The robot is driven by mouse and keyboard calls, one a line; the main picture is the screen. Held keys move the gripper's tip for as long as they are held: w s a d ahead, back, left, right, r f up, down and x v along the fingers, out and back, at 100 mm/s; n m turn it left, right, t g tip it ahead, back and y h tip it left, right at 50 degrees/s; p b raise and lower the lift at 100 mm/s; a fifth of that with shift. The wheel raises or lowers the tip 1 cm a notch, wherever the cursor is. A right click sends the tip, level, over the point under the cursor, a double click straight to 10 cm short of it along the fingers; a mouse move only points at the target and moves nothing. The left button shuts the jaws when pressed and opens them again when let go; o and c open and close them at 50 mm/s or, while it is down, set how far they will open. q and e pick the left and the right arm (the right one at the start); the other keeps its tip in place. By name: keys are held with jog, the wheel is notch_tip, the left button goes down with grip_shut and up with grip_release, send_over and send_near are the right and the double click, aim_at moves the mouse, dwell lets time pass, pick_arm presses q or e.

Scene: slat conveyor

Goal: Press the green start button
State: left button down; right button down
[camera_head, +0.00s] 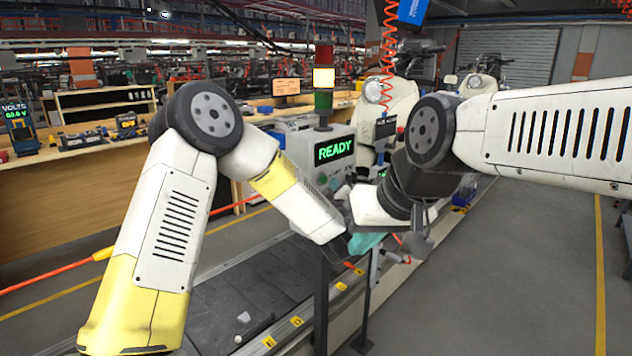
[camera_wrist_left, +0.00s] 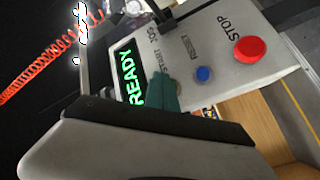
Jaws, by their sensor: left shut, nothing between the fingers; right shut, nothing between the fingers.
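The control panel (camera_head: 312,152) stands in the middle of the head view with a lit READY display. In the left wrist view, the panel (camera_wrist_left: 222,45) carries START, JOG, RESET and STOP labels. The teal fingertips of my left gripper (camera_wrist_left: 163,84) are shut and empty, over the panel just below the START label. My right gripper (camera_head: 365,244), with teal tips, is shut and empty, lower and in front of the panel, partly hidden.
A blue button (camera_wrist_left: 204,74) and a red STOP button (camera_wrist_left: 250,48) sit beside the fingertips. The slat conveyor (camera_head: 265,290) runs below. Open floor (camera_head: 510,280) lies to the right.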

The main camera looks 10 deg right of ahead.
pick_arm(q)
jog(key=shift+w+a, duration=0.25)
jog(key=shift+w, duration=0.05)
